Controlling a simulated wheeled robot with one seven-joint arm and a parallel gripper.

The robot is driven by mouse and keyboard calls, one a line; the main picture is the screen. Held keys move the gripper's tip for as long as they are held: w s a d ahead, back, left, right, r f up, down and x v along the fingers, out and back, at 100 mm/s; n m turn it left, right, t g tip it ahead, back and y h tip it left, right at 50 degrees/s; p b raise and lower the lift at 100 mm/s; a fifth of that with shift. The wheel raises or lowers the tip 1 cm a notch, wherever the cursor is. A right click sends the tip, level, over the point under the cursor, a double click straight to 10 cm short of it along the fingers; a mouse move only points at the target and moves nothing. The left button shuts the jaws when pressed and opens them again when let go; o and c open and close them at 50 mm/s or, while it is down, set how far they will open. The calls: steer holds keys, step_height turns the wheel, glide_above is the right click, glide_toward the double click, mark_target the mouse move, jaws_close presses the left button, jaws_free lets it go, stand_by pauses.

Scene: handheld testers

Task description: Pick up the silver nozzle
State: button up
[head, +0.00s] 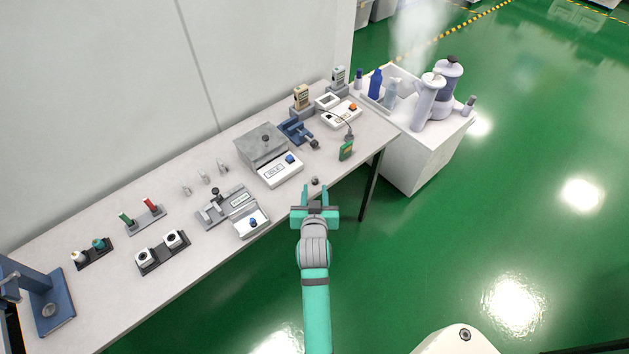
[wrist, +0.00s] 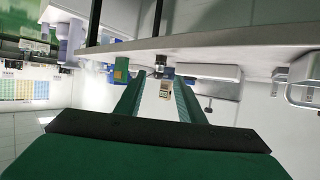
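A small silver-grey nozzle-like piece (head: 315,181) stands near the front edge of the long table, just beyond my gripper (head: 314,192). In the wrist view, which looks upside down, a small metallic piece (wrist: 160,61) at the table edge lies between and beyond the fingertips. My gripper is open and empty, with its two green fingers apart in the wrist view (wrist: 158,90). It is at the table's front edge, not touching the piece as far as I can see. Several small pale silver pieces (head: 204,177) also stand farther back on the left of the table.
The white table (head: 200,265) bears several testers. A grey box tester (head: 262,146) and a white unit (head: 280,170) stand left of the piece; a green handheld meter (head: 346,150) stands to its right. A white cabinet with bottles (head: 412,160) adjoins the table's right end.

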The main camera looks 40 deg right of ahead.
mark_target(315, 178)
steer(key=shift+x, duration=3.1)
steer(key=shift+r, duration=0.25)
jaws_close()
